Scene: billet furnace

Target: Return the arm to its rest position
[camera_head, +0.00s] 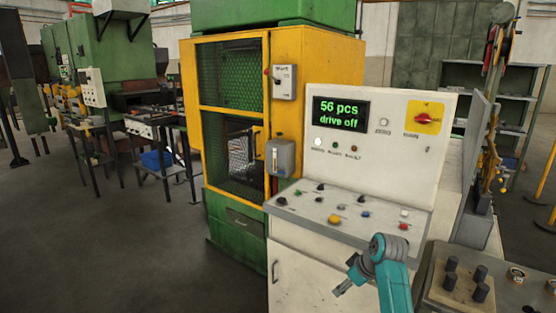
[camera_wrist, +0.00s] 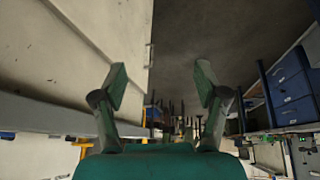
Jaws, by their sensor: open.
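My gripper (camera_head: 341,289) hangs low in front of the white control console (camera_head: 298,268), just below the edge of its button panel. My teal arm bends down to it from the lower right of the head view. In the wrist view my gripper (camera_wrist: 160,85) has its two fingers spread wide apart with nothing between them. The wrist view is turned over, with the floor at the top and the pale side of the console at the left. A gap shows between the fingers and that side, but its size is hard to tell.
The console display (camera_head: 340,112) reads "56 pcs drive off". A yellow and green caged machine (camera_head: 285,50) stands left of the console. A panel with dark knobs (camera_head: 440,294) is at the lower right. The floor (camera_head: 120,250) at the left is clear.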

